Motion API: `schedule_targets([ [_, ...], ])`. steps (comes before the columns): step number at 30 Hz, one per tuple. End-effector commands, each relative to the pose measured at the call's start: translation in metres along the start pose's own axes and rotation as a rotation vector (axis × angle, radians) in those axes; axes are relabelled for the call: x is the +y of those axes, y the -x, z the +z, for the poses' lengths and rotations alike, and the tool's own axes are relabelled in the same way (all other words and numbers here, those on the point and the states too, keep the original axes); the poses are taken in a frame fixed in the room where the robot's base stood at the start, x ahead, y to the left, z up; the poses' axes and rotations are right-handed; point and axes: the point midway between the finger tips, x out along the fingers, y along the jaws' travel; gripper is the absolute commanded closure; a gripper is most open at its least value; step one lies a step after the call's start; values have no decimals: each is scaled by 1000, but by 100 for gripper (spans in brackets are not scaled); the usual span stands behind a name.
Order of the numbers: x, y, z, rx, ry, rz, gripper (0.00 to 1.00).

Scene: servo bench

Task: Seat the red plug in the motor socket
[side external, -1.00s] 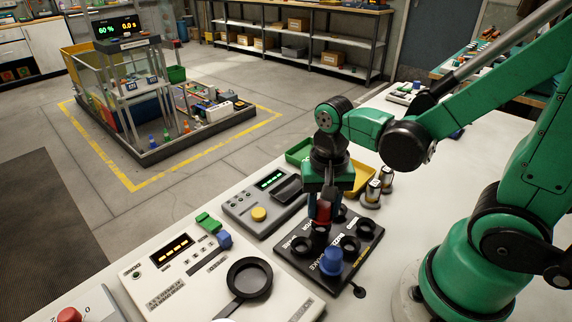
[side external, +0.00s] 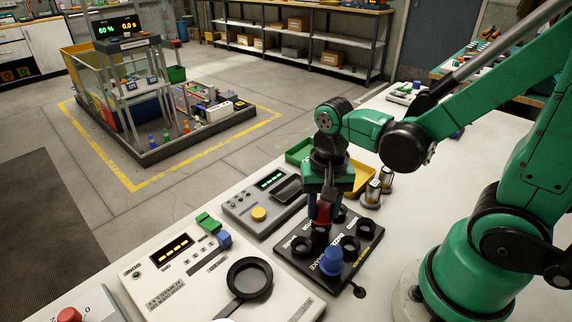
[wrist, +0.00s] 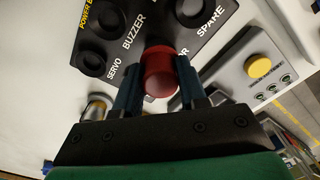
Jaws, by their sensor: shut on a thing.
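The red plug (side external: 322,214) is upright between the fingers of my gripper (side external: 320,205), over the far middle part of the black socket board (side external: 310,264). In the wrist view the red plug (wrist: 159,70) is clasped by both dark fingers of my gripper (wrist: 158,84). The plug hides the socket beneath it and most of a label whose end reads "OR". I cannot tell how deep the plug sits.
Open ring sockets marked servo (wrist: 92,63) and buzzer (wrist: 106,18) lie beside the plug. A meter box with a yellow button (side external: 259,214) is left of the board. Green (side external: 299,152) and yellow (side external: 364,176) trays and small metal cylinders (side external: 372,191) stand behind it.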

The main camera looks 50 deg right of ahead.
Motion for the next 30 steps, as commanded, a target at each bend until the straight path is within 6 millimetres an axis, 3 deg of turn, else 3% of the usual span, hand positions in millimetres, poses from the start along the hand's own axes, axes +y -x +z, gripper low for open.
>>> schedule_targets([
  [30,0,-10,0,0,0,0,100],
])
